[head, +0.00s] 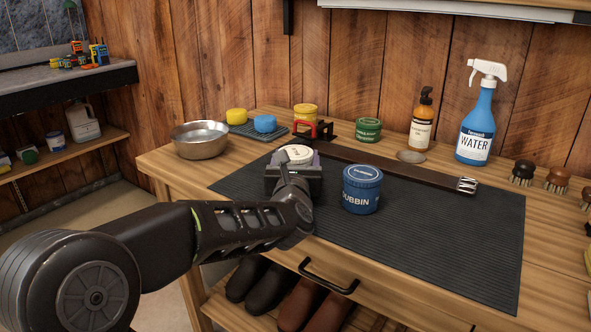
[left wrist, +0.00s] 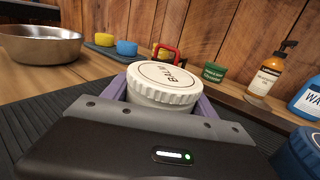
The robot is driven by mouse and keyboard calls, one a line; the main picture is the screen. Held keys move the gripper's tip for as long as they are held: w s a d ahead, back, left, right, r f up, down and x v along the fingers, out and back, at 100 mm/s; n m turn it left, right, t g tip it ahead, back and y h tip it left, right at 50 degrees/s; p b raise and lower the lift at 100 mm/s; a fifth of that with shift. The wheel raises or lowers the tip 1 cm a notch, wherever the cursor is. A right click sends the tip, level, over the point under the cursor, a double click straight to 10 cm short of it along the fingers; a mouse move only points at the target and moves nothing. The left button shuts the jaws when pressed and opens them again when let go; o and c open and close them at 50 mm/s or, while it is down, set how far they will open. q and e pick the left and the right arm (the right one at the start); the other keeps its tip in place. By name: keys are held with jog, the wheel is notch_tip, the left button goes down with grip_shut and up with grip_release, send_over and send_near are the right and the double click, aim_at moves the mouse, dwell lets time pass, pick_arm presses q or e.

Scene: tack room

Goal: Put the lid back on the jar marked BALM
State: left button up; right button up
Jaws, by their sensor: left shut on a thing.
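A cream lid with a ridged rim, printed BALM (left wrist: 165,76), sits over a pale jar body (left wrist: 150,104) in the left wrist view. In the head view the white top (head: 298,152) shows above my left gripper (head: 293,172). My left gripper is shut around the jar body below the lid, with purple fingers (left wrist: 205,104) on either side. The jar's lower part is hidden by the gripper, so I cannot tell whether it touches the mat. The lid looks level; how firmly it is seated is not clear. My right gripper is not in view.
A blue DUBBIN jar (head: 362,190) stands close right on the dark mat (head: 440,240). A belt (head: 390,170) lies behind. A metal bowl (head: 200,139), green jar (head: 368,130), amber bottle (head: 421,120), water spray bottle (head: 477,125) and brushes (head: 523,172) line the back. The mat's front right is clear.

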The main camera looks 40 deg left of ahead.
pick_arm(q)
jog(key=shift+r, duration=0.15)
notch_tip(320, 180, up, 10)
jog(key=p, duration=0.3)
dwell(0.7)
jog(key=o, duration=1.1)
grip_shut()
notch_tip(320, 180, up, 20)
jog(key=p, duration=2)
jog(key=shift+r+p, duration=0.25)
jog(key=shift+p, duration=0.1)
